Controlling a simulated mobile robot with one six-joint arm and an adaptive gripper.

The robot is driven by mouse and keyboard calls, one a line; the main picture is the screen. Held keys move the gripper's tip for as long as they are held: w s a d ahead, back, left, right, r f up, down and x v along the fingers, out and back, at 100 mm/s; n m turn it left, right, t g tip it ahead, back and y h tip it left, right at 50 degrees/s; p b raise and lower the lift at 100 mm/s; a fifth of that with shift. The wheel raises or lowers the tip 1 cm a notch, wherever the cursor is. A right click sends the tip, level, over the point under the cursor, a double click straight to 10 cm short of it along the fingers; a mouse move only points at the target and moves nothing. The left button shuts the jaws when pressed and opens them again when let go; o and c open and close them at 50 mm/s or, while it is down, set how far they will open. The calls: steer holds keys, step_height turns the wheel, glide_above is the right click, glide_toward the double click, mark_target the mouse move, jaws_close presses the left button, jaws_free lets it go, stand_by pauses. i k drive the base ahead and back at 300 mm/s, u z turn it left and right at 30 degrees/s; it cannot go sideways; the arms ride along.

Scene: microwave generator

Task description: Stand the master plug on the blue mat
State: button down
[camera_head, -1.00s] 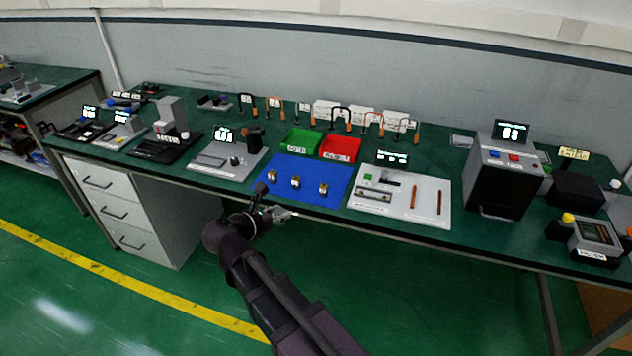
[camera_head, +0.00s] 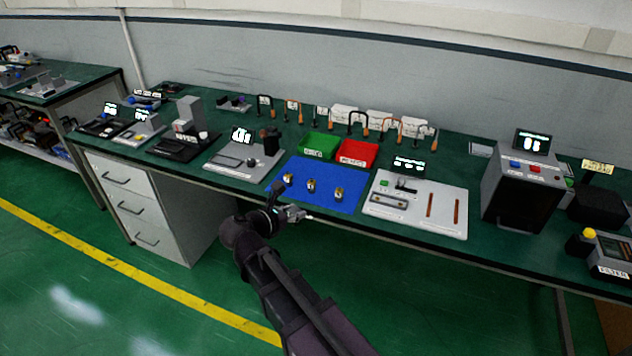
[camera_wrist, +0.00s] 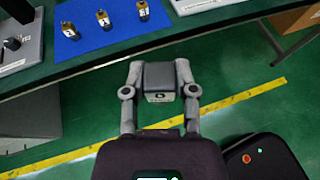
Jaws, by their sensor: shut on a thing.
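The blue mat (camera_head: 322,172) lies on the green bench near its front edge, with three small brass-coloured plugs (camera_head: 311,187) standing in a row on it. In the wrist view the mat (camera_wrist: 100,42) and its labelled plugs (camera_wrist: 103,19) are at the upper left. My gripper (camera_head: 298,213) is in front of the bench edge, off the mat. In the wrist view my gripper (camera_wrist: 159,75) is shut on a dark grey block with a pale marked front, which looks like the master plug (camera_wrist: 159,76). Only part of this block shows.
Green (camera_head: 319,145) and red bins (camera_head: 357,153) stand behind the mat. A pale board (camera_head: 415,205) with small parts lies right of it, and a grey instrument plate (camera_head: 237,163) left. Bare mat shows between and around the plugs. A drawer unit (camera_head: 150,215) stands under the bench.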

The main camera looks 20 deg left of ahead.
mark_target(327, 169)
steer(key=i, duration=0.85)
steer(key=z, duration=0.05)
